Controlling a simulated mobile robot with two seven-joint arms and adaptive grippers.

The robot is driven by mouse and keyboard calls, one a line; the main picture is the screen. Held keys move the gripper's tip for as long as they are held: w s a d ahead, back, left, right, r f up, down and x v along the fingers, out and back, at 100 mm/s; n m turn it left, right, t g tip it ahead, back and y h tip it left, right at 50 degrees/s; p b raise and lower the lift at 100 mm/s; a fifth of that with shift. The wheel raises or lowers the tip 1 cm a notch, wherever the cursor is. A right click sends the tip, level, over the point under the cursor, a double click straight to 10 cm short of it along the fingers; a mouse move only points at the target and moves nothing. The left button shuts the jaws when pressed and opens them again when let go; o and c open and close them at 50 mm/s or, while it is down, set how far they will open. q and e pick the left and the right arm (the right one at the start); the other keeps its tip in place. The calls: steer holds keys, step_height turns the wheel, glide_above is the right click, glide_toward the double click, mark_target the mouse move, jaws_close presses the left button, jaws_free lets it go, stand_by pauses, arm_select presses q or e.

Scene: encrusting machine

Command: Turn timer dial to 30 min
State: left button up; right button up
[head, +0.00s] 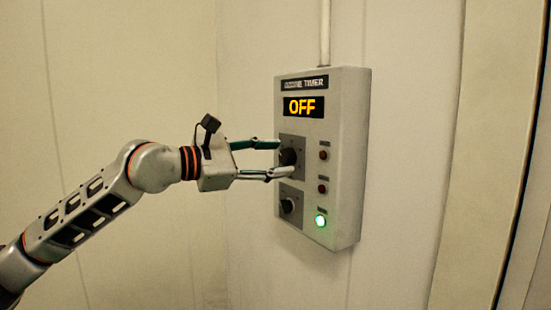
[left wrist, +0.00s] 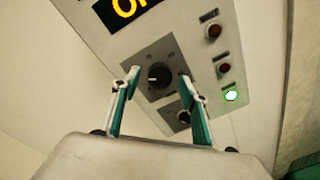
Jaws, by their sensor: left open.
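The timer box (head: 350,160) is mounted on the wall, and its display (head: 303,106) reads OFF in orange. The upper black dial (head: 288,157) sits on a dark square plate. It also shows in the left wrist view (left wrist: 158,75), with a light pointer mark. My left gripper (head: 279,158) is open, with its two green-sided fingers reaching to the box, one above and one below the upper dial. In the left wrist view the fingers (left wrist: 164,82) stand apart on either side of the dial. I cannot tell whether they touch it. My right gripper is in neither view.
A lower black knob (head: 289,206) also shows in the left wrist view (left wrist: 184,117), close to one finger. Two dark red buttons (head: 323,155) and a lit green lamp (head: 321,220) line the panel's right side. A conduit (head: 325,35) rises from the box.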

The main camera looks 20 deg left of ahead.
arm_select(q)
steer(key=v, duration=1.1)
steer(key=shift+s+a, duration=0.2)
steer(key=shift+s, duration=0.05)
steer(key=d+f+n+g+h+p, duration=0.1)
steer(key=d+f+n+h, duration=0.2)
steer(key=d+f+n, duration=0.3)
steer(key=d+f+n+g+h, duration=0.1)
steer(key=d+f+n+h, duration=0.3)
steer(key=f, duration=0.4)
step_height(320, 180, down, 19)
steer(key=a+n+t+y+p, duration=0.15)
steer(key=n+t+y, duration=0.55)
steer(key=n, duration=1.3)
steer(key=s+a+f+n+g+y, duration=0.15)
steer(key=s+f+n+y, duration=0.35)
steer(key=f, duration=0.5)
steer(key=s+a+f+n+g+y, duration=0.1)
steer(key=s+f+n+g+y, duration=0.1)
steer(key=s+f+n, duration=0.65)
steer(key=s+f+n+g, duration=0.2)
steer(key=s+f, duration=0.3)
steer(key=f, duration=0.2)
steer(key=s+d+f+n+g+y, duration=0.1)
steer(key=s+f+n+g, duration=0.1)
steer(key=s+f, duration=0.3)
step_height(320, 180, down, 3)
steer(key=shift+d+r+y, duration=0.15)
steer(key=shift+d+y, duration=0.1)
steer(key=shift+y, duration=0.05)
